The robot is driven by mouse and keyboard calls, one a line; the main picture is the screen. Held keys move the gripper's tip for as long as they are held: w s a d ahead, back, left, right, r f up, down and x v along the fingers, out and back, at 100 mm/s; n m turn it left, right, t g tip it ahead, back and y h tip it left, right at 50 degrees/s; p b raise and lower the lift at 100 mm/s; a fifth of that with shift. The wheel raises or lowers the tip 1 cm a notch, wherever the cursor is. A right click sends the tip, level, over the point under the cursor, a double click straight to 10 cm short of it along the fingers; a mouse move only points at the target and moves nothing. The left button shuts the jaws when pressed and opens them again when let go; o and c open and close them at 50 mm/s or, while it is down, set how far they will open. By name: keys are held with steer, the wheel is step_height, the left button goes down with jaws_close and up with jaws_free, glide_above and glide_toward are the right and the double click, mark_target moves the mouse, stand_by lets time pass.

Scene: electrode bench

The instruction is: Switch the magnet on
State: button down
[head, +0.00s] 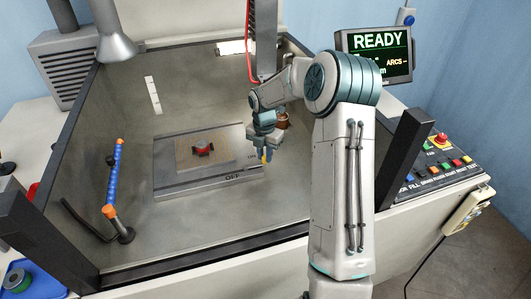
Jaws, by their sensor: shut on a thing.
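The magnet is a flat grey plate (205,185) on the bench floor inside the enclosure, with a yellowish grid on top. "ON" and "OFF" are printed along its right side, ON towards the back and OFF towards the front. My gripper (266,157) is pointing down at the right edge of the plate, close to the ON mark. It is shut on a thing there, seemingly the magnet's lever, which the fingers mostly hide. A small dark and red piece (203,149) lies on the grid.
A blue jointed hose with orange ends (116,170) stands at the left. The clear front panel and its dark posts (408,150) edge the enclosure. A READY screen (377,52) and a button panel (440,165) are at the right. The bench floor in front of the plate is clear.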

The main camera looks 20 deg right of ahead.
mark_target(264, 156)
steer(key=shift+w+n, duration=0.2)
steer(key=shift+n, duration=0.2)
steer(key=c, duration=1.3)
jaws_free()
step_height(264, 156, up, 14)
steer(key=shift+b, duration=0.4)
steer(key=shift+f, duration=0.1)
steer(key=shift+a, duration=0.1)
